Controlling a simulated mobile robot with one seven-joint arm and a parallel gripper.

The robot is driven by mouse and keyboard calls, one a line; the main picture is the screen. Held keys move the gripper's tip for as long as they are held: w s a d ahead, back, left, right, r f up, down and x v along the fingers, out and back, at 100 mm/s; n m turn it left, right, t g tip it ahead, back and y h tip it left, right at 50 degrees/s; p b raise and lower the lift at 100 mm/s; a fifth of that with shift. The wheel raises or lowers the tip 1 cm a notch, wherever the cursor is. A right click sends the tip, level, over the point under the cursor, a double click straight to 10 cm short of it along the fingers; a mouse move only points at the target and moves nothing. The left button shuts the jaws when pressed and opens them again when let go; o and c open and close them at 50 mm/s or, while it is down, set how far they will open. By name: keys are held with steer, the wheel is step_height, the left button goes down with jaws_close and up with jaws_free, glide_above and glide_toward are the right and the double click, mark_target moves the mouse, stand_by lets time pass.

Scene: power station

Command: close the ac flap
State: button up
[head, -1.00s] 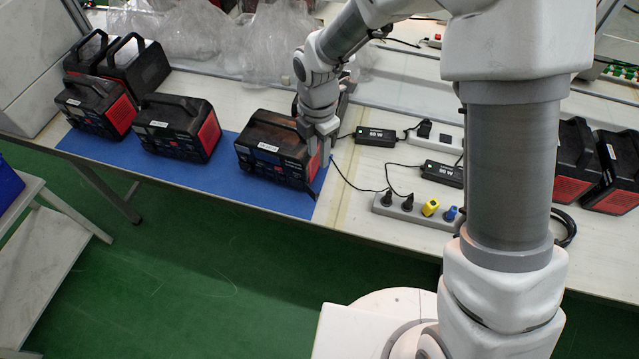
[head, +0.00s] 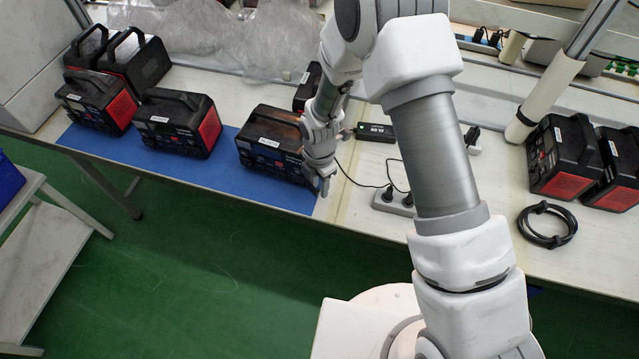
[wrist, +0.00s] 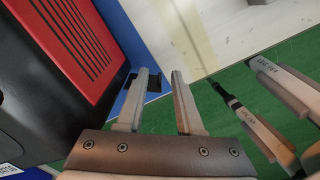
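The black power station (head: 270,145) with red side panels stands at the right end of the blue mat (head: 215,175). It fills the left of the wrist view (wrist: 75,40), where its red vented side shows. A small dark flap-like piece (wrist: 153,83) juts out by its lower edge and shows between my fingers; I cannot tell whether they touch it. I take it to be the AC flap, but its hinge is not clear. My gripper (wrist: 159,73) is open, with a narrow gap between its fingers. In the head view my gripper (head: 323,187) is at the station's right front corner, partly covering it.
Several similar stations stand to the left, one nearest (head: 178,125). A black adapter (head: 374,133), a power strip (head: 393,200) and cables lie right of the mat. More stations (head: 562,158) and a coiled black cable (head: 547,224) are at the right. Green floor lies below the table edge.

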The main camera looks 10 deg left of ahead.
jaws_close()
stand_by(1.5)
